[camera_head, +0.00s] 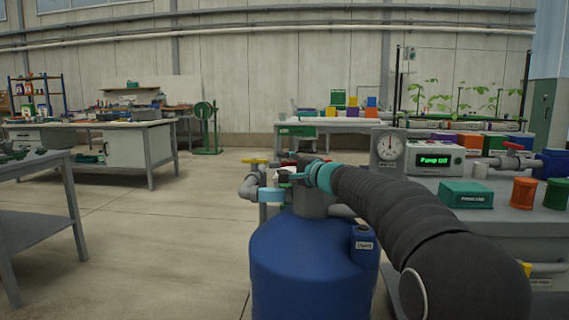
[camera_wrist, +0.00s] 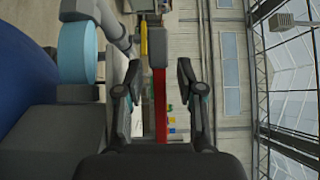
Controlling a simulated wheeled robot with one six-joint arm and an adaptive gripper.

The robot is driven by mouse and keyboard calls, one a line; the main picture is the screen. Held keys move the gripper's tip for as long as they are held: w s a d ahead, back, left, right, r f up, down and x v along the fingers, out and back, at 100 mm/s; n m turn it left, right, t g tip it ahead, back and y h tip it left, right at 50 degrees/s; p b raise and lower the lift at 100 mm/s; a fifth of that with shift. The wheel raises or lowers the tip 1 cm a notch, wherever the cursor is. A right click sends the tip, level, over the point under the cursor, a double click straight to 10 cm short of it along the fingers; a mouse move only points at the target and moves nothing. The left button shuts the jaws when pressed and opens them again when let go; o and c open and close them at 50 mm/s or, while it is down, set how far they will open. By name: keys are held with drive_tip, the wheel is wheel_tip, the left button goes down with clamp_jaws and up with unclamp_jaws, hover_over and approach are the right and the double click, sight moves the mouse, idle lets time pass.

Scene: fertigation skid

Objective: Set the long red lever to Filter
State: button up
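The long red lever (camera_wrist: 161,105) runs lengthwise between the two fingers of my gripper (camera_wrist: 160,78) in the wrist view. My gripper is open, with a visible gap on each side of the lever, so the fingers are around it but apart from it. In the head view my gripper (camera_head: 287,176) is at the pipework above the blue tank (camera_head: 312,265); the lever is mostly hidden there by my arm and gripper. No Filter marking can be read in either view.
A yellow handle (camera_head: 254,161) sits on the grey pipe left of my gripper; it also shows in the wrist view (camera_wrist: 143,40). A pressure gauge (camera_head: 390,146), a pump display (camera_head: 436,161) and a green box (camera_head: 466,194) stand on the right bench. Floor at left is clear.

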drive_tip(key=shift+w+a, duration=0.15)
clamp_jaws()
idle(0.4)
